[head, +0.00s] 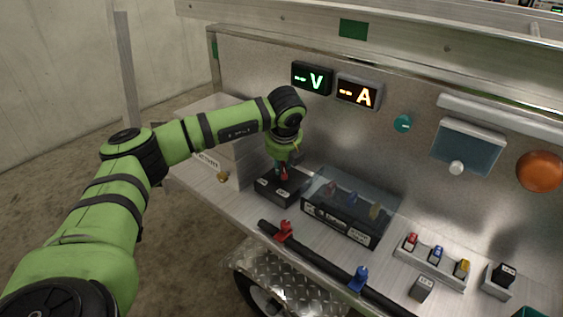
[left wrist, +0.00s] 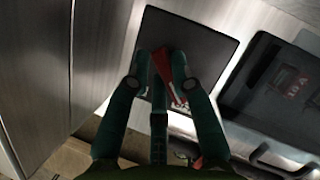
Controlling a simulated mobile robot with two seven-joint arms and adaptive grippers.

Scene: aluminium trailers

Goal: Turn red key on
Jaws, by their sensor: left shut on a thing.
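The red key (head: 284,174) stands on a small black box (head: 268,188) on the metal shelf, at the shelf's left part. My left gripper (head: 284,164) reaches down over the box and is shut on the key. The left wrist view shows the red key (left wrist: 179,82) between the dark green fingers of the gripper (left wrist: 160,62), with the dark box top (left wrist: 205,42) beneath. The fingers hide part of the key, and its exact turn is hard to tell. My right gripper is not in view.
A clear-covered black box (head: 345,219) stands close to the right of the key's box. A grey box (head: 235,163) is to the left. A red clamp (head: 284,231) and a blue clamp (head: 358,279) sit on a black bar in front. Displays (head: 312,78) hang on the back panel.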

